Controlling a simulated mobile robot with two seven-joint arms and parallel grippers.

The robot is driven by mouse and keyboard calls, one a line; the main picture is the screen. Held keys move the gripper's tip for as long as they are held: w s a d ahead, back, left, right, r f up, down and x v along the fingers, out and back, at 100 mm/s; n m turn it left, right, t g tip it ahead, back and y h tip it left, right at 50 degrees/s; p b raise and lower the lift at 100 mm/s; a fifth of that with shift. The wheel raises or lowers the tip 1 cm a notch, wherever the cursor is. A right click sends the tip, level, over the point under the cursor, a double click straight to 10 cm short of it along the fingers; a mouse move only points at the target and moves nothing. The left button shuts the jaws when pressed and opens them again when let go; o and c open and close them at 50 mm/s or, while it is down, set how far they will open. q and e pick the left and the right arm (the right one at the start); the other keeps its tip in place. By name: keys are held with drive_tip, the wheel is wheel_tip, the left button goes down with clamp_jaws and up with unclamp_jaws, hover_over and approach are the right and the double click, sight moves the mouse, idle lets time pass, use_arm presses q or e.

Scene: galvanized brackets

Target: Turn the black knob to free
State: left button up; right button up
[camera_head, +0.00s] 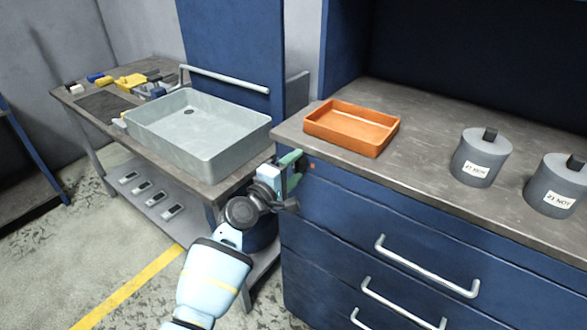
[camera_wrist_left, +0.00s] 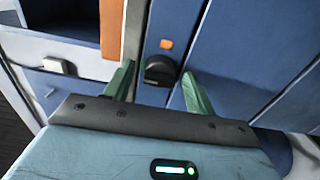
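My left gripper (camera_wrist_left: 157,72) is open, with one green finger on each side of the knob. I cannot tell whether the fingers touch it. In the head view my left gripper (camera_head: 297,168) is at the front left corner of the blue cabinet, just under the worktop. There the knob is hidden by the gripper. My right gripper is in neither view.
An orange tray (camera_head: 352,128) and two grey canisters (camera_head: 481,157) (camera_head: 556,187) stand on the worktop (camera_head: 420,160). Drawer handles (camera_head: 425,268) stick out below. A grey basin (camera_head: 198,145) sits on the bench to the left. The floor in front of the bench is clear.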

use_arm(q)
drive_tip(key=shift+s, duration=0.1)
drive_tip(key=shift+s+a, duration=0.2)
drive_tip(key=shift+a, duration=0.05)
drive_tip(key=p+v, duration=0.1)
drive_tip(key=v, duration=0.6)
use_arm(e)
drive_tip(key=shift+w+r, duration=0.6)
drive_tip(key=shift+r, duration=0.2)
